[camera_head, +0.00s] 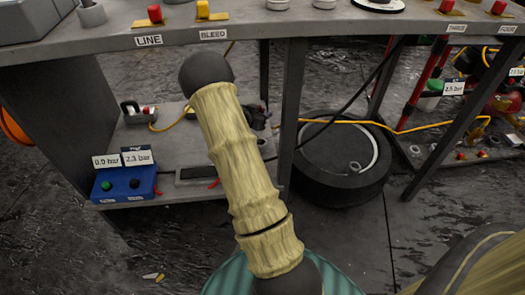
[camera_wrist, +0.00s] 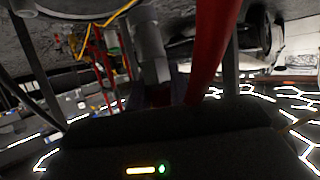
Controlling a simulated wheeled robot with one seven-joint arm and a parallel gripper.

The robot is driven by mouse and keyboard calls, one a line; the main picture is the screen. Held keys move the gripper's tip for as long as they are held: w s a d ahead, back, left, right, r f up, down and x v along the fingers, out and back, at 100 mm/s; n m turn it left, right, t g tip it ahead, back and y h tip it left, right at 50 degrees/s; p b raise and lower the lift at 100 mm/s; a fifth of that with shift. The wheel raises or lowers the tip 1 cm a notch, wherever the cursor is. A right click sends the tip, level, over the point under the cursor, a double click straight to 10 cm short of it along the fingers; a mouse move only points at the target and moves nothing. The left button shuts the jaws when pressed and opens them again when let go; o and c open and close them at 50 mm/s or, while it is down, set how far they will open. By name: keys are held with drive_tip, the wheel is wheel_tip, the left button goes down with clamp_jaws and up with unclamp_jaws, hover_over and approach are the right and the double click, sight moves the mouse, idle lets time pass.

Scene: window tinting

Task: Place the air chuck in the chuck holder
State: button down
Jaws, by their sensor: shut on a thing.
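In the wrist view my gripper (camera_wrist: 165,100) shows as a dark housing along the bottom edge, with its fingertips in shadow. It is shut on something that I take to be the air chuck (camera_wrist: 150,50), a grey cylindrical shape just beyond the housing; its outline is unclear. A red curved piece (camera_wrist: 214,50) passes close beside it. In the head view my sleeved arm reaches over the lower shelf and hides my gripper and the air chuck. I cannot pick out the chuck holder with certainty; my arm covers part of the shelf.
A bench top (camera_head: 270,25) with LINE and BLEED labels overhangs the lower shelf (camera_head: 130,190). A blue gauge box (camera_head: 125,183) reading 0.0 and 2.3 bar stands at the shelf's left. A tyre (camera_head: 340,170) lies on the floor right of a bench leg. Yellow and black hoses cross there.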

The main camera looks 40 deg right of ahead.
wheel_tip(320, 180, down, 6)
drive_tip(key=b, duration=0.4)
drive_tip(key=shift+f, duration=0.15)
wheel_tip(320, 180, down, 4)
drive_tip(key=shift+r+b, duration=0.1)
drive_tip(key=shift+b, duration=1.15)
drive_tip(key=shift+r, duration=0.1)
drive_tip(key=c, duration=1.3)
unclamp_jaws()
drive_tip(key=shift+o, duration=0.2)
